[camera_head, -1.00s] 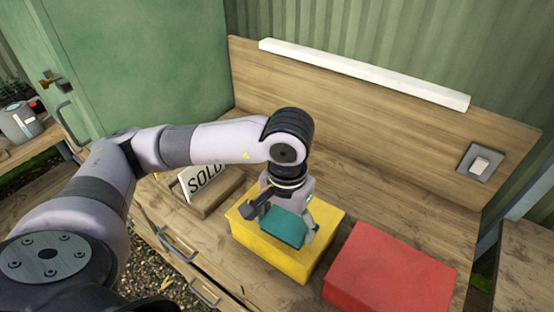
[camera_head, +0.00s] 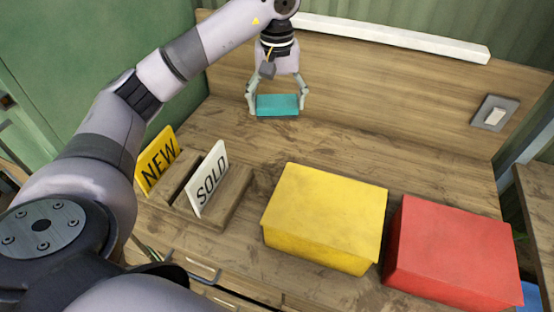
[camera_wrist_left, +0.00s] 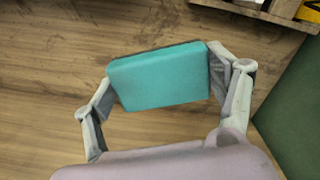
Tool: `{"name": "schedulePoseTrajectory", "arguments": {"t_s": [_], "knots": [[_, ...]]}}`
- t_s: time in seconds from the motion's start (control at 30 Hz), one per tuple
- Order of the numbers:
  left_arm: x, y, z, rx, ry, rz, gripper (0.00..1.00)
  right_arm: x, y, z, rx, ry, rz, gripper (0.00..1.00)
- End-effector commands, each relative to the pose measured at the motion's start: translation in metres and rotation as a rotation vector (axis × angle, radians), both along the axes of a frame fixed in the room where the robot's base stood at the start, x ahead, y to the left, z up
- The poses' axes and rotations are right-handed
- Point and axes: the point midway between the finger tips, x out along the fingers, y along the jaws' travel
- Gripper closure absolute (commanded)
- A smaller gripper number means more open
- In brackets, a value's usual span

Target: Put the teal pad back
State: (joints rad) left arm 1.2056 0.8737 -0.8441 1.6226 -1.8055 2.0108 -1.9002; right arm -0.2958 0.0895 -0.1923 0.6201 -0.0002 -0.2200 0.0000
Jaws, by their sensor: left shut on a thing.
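The teal pad (camera_head: 277,105) is a small flat block held between the fingers of my left gripper (camera_head: 277,98), toward the back of the wooden bench in the head view. The pad also fills the middle of the left wrist view (camera_wrist_left: 160,78), with a finger against each end. In the wrist view bare wood shows around it; I cannot tell whether it touches the bench or hangs just above it. A yellow box (camera_head: 325,212) and a red box (camera_head: 452,250) stand side by side nearer the front. My right gripper does not show.
A wooden holder (camera_head: 232,200) with a yellow NEW sign (camera_head: 158,160) and a white SOLD sign (camera_head: 208,180) stands left of the yellow box. A wooden backboard (camera_head: 400,92) with a switch (camera_head: 494,114) closes off the rear. The bench top behind the boxes is clear.

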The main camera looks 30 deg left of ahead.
Motion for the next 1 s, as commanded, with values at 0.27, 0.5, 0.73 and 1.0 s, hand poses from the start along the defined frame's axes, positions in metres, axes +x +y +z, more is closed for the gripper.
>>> {"name": "schedulePoseTrajectory", "arguments": {"t_s": [0.27, 0.5, 0.73, 1.0], "knots": [[-0.002, 0.0, -0.076, 0.0, 0.01, -0.001, 0.44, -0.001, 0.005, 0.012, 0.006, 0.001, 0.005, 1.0], [-0.001, 0.0, -0.124, 0.0, 0.004, -0.002, 0.44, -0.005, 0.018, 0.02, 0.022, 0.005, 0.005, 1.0], [-0.001, -0.001, -0.141, 0.0, 0.003, -0.003, 0.44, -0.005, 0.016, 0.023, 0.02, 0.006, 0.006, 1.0], [-0.001, -0.001, -0.176, 0.0, 0.001, -0.003, 0.44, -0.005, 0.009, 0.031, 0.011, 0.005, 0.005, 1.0]]}}
